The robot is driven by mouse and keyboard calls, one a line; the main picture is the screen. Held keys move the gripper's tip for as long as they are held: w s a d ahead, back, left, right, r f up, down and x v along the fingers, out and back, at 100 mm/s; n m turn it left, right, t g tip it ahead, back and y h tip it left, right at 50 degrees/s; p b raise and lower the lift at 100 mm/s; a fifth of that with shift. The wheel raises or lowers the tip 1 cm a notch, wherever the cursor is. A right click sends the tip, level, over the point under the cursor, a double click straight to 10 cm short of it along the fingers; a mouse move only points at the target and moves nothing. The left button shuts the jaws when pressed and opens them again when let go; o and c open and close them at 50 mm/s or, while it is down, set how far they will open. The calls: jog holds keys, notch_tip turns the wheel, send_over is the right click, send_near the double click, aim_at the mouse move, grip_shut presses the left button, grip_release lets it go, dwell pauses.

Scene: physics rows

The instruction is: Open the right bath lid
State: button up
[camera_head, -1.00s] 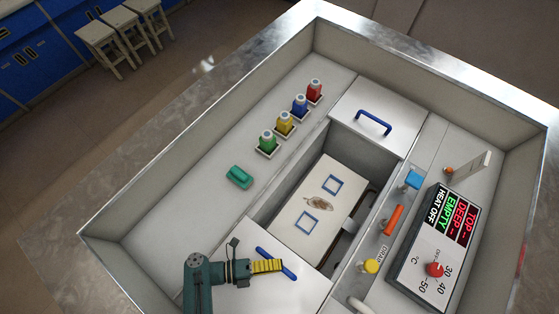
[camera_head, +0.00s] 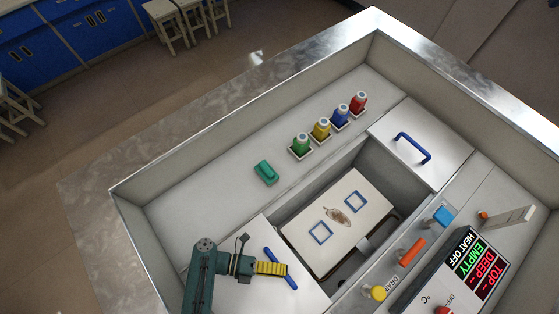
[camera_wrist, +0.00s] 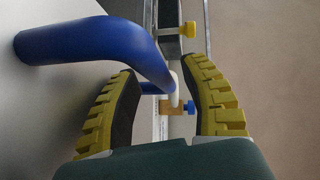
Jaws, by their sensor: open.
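Two pale lids with blue handles cover parts of the bath. The near lid (camera_head: 245,290) is at the lower left in the head view, the far lid (camera_head: 440,160) at the upper right; both lie closed. My gripper (camera_head: 284,269) is at the near lid's handle (camera_head: 291,282), its yellow pads touching or just over the bar. In the wrist view the handle (camera_wrist: 85,40) runs from the left to the gap between the fingers (camera_wrist: 170,95), crossing before part of the left one. The fingers are apart. Whether they touch the handle I cannot tell.
Between the lids is an open well with a pale tray (camera_head: 320,262) holding two blue frames. Green, yellow, blue and red bottles (camera_head: 329,125) and a green block (camera_head: 265,172) stand on the back ledge. Coloured taps (camera_head: 410,252) and a display panel (camera_head: 468,262) line the right side.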

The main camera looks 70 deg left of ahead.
jog(key=shift+s+a, duration=0.1)
jog(key=shift+a, duration=0.05)
jog(key=v, duration=0.5)
jog(key=shift+s+a, duration=0.15)
jog(key=shift+s, duration=0.15)
jog(key=shift+v, duration=0.8)
jog(key=shift+r, duration=0.1)
